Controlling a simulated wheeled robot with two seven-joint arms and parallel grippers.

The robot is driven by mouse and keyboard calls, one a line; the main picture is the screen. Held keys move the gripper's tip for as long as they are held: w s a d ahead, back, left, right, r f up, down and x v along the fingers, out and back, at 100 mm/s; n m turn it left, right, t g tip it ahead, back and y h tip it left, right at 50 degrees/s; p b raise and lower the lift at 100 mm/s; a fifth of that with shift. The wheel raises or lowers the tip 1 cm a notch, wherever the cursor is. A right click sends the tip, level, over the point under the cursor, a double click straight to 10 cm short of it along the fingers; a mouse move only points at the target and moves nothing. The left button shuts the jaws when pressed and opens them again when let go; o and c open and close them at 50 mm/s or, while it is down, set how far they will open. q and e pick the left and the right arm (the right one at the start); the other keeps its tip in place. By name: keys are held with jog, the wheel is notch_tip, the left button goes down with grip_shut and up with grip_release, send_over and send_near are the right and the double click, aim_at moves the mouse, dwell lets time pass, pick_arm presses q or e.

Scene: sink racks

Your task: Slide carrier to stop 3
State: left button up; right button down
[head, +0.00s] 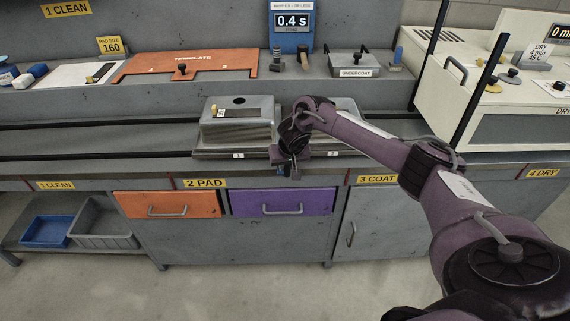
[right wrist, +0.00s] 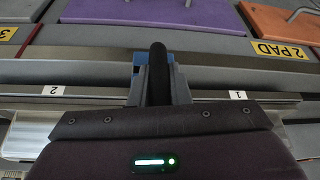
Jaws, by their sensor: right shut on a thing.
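The carrier (head: 264,154) is a flat grey tray on the rails of the bench, with white labels 1 and 2 on its front edge. It stands above the 2 PAD label (head: 205,183), to the left of the 3 COAT label (head: 377,179). A grey sink-like metal part (head: 238,122) sits on its left half; a second metal part (head: 347,106) shows partly behind my arm. My right gripper (head: 290,168) is at the front middle of the carrier. In the right wrist view it is shut on the black carrier handle (right wrist: 157,62), between the labels. My left gripper is out of view.
The rails (head: 100,150) run along the bench, with open track left of the carrier. An orange template (head: 185,66) and an undercoat tray (head: 356,66) lie on the shelf behind. A cream dryer (head: 495,90) with black posts stands at the right. Orange and purple drawers (head: 282,203) are below.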

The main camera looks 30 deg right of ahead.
jog(key=s+d+p, duration=0.3)
jog(key=s+d, duration=0.2)
jog(key=d, duration=0.4)
jog(key=s+d+p, duration=0.3)
jog(key=s+d, duration=0.3)
jog(key=d, duration=0.3)
jog(key=shift+s+d, duration=0.2)
jog(key=c, duration=1.4)
grip_release()
jog(key=shift+o, duration=0.2)
jog(key=v, duration=0.7)
jog(key=shift+r+b, duration=0.3)
jog(key=shift+r, duration=0.05)
